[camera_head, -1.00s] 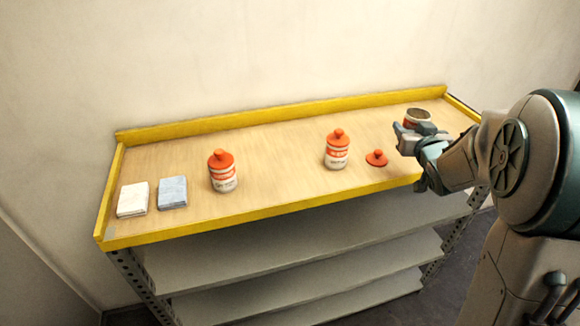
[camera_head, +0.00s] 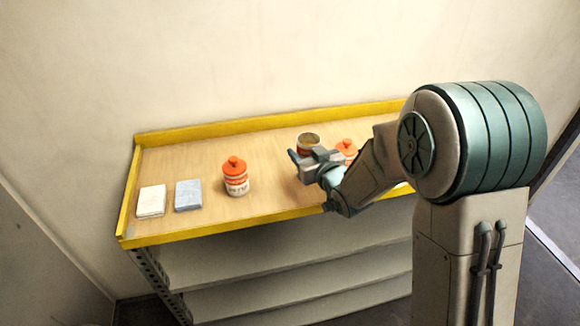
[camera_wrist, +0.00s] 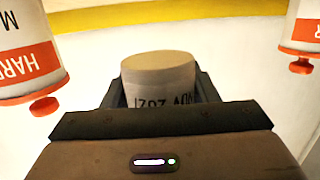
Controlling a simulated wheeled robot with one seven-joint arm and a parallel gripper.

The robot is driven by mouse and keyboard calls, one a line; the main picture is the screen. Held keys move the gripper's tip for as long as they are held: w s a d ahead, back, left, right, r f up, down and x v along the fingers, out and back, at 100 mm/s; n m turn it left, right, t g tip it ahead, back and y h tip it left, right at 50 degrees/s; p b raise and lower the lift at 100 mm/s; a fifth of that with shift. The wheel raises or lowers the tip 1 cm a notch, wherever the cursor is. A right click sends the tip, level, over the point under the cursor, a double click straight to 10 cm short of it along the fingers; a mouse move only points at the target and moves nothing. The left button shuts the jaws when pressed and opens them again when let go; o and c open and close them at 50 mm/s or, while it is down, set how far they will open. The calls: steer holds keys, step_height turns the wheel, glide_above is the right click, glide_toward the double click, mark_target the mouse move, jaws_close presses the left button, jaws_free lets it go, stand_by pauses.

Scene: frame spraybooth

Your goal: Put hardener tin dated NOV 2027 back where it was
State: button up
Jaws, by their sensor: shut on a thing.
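In the head view the gripper and tin are over the shelf's top, between two tins with orange lids, one at left (camera_head: 236,180) and one at right (camera_head: 346,150), partly hidden by my arm. Whether the held tin touches the top is unclear. The loose orange lid is hidden.
The wooden shelf top (camera_head: 180,220) has a raised yellow edge (camera_head: 250,122) at the back. A white pad (camera_head: 151,201) and a blue-grey pad (camera_head: 188,195) lie at the left. Clear room lies around the left tin. My arm hides the right end.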

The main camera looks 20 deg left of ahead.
glide_above(290, 177)
step_height(290, 177, down, 2)
steer(key=shift+w+f+p, duration=0.1)
steer(key=shift+f+p, duration=0.1)
steer(key=shift+p, duration=0.25)
steer(key=shift+f+p, duration=0.65)
steer(key=shift+f, duration=1.4)
steer(key=shift+f+b, duration=0.2)
steer(key=shift+b, duration=0.15)
steer(key=o, duration=1.1)
steer(key=shift+r, duration=0.1)
steer(key=shift+c, duration=0.2)
